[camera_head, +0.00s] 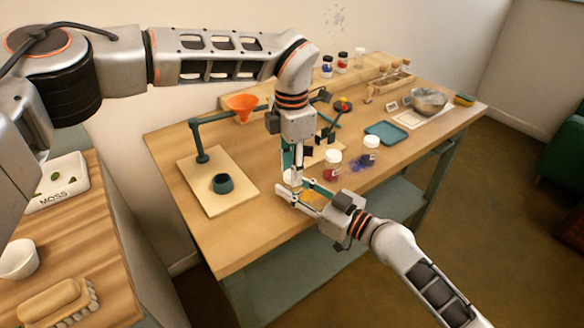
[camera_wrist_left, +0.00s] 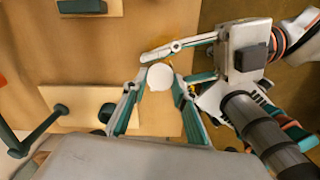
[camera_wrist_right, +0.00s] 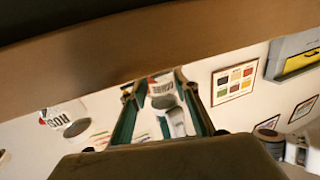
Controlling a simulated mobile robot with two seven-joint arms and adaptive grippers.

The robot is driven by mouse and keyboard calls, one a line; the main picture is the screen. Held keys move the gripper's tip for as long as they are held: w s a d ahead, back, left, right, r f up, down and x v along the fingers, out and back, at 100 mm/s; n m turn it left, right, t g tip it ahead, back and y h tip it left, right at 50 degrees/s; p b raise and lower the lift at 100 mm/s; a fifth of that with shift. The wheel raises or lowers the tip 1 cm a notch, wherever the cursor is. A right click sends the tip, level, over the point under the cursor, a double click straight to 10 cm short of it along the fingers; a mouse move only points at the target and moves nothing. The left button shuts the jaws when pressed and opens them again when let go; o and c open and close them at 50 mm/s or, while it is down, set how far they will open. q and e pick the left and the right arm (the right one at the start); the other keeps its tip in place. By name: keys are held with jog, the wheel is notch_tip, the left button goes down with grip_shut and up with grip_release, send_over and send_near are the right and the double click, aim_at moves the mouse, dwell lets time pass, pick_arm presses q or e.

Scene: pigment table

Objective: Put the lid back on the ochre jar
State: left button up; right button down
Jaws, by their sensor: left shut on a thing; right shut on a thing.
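A round white lid (camera_wrist_left: 160,77) sits between the fingertips of my left gripper (camera_wrist_left: 158,88), which points straight down and is shut on it. My right gripper (camera_head: 292,191) reaches in from the right, low over the table's front part, and is shut on the ochre jar. The jar, with its printed label (camera_wrist_right: 163,88), shows between the fingers in the right wrist view. In the head view the fingers mostly hide jar and lid. From above the lid covers the jar's mouth area; I cannot tell whether they touch.
A rose jar (camera_head: 333,163) and a blue jar (camera_head: 371,148) with white lids stand close to the right, near spilled blue pigment (camera_head: 357,167). A board (camera_head: 208,192) with a lamp-like stand and dark cup is left. A teal tray (camera_head: 386,133) lies farther back.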

pick_arm(q)
jog(key=m, duration=1.4)
jog(key=shift+w, duration=0.1)
jog(key=m, duration=1.3)
jog(key=shift+d, duration=0.1)
jog(key=o, duration=0.7)
jog(key=shift+r, duration=2.25)
